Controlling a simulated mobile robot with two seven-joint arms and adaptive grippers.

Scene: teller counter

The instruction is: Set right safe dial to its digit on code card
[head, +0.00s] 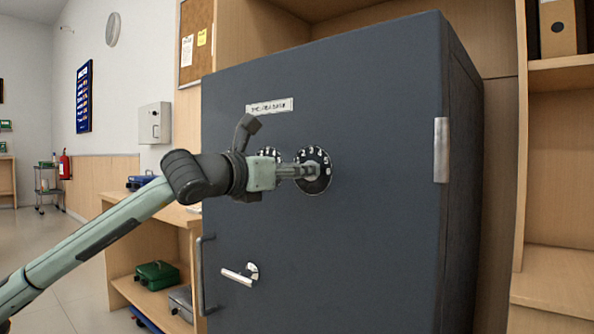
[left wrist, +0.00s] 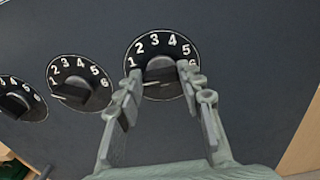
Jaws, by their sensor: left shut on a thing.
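The right safe dial (head: 318,158) is a black disc with white digits on the dark grey safe door. It shows at top centre in the left wrist view (left wrist: 160,42), digits 1 to 6 around its knob. A pale mark at the knob's left end lies just below the 1. My left gripper (head: 306,171) is shut on this dial's knob, its fingers (left wrist: 164,82) on either side. The middle dial (left wrist: 78,83) and left dial (left wrist: 17,98) are to its left; in the head view my gripper hides most of them. I cannot identify a code card. My right gripper is not in view.
A small label (head: 270,107), too small to read, is above the dials. A lever handle (head: 240,275) and a vertical bar (head: 203,276) stick out from the safe front. Shelves with green and grey boxes (head: 157,274) stand left, wooden shelving (head: 559,160) right.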

